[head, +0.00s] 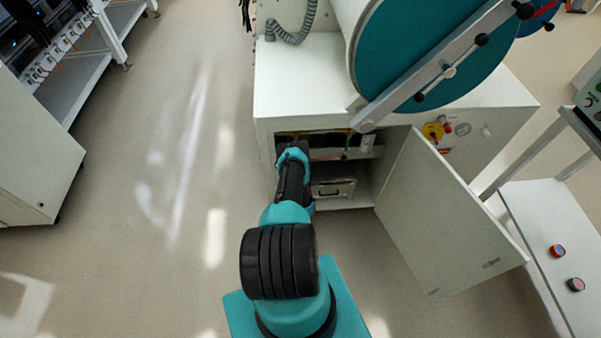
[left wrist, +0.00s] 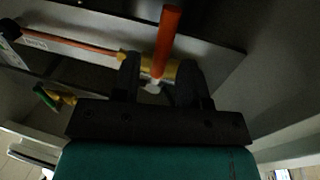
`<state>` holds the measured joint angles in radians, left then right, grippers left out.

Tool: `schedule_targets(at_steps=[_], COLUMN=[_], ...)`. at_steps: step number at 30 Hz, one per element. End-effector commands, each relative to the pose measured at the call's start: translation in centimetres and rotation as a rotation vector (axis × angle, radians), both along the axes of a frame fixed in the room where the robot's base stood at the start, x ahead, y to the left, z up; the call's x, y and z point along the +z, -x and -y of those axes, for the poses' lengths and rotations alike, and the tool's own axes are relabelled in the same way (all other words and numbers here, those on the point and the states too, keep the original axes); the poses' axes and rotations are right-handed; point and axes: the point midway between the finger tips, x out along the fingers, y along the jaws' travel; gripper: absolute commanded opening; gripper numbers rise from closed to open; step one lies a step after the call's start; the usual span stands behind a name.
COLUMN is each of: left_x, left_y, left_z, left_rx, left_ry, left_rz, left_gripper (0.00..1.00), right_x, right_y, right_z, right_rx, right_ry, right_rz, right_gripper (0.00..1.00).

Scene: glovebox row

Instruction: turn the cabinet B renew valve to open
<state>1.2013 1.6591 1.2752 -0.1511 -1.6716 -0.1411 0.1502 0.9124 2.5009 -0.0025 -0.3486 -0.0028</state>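In the left wrist view, a valve with an orange-red lever (left wrist: 168,42) and a yellow body (left wrist: 162,68) is on a grey panel (left wrist: 215,62) inside the dark cabinet. An orange-red pipe (left wrist: 75,44) runs to it from the left. My left gripper (left wrist: 156,86) is open, one black finger on each side of the lever's base, with gaps visible between. I cannot tell whether either finger touches it. In the head view, my left arm reaches into the open cabinet (head: 262,145), and its gripper is hidden there. My right gripper is not in view.
The cabinet door (head: 445,220) stands open to the right. A silver case (head: 333,188) is on the cabinet's lower level. The floor to the left is clear.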

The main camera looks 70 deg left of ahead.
Motion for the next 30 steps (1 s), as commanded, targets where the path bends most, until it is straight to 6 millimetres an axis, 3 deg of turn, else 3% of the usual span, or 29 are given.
schedule_targets(at_steps=[6, 17, 30], left_x=[0.0, 0.0, 0.0], left_y=[-0.2, -0.2, -0.2], left_z=[-2.2, -2.6, -2.6], left_rx=[0.012, 0.013, 0.013], left_ry=[0.0, 0.0, 0.0], left_rz=[-0.001, 0.0, 0.0], left_gripper=[0.4, 0.39, 0.0], right_x=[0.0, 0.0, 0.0], right_y=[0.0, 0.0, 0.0], right_z=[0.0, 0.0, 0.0], right_rx=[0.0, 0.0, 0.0], right_ry=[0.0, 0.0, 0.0], right_rz=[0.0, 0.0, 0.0], right_gripper=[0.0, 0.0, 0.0])
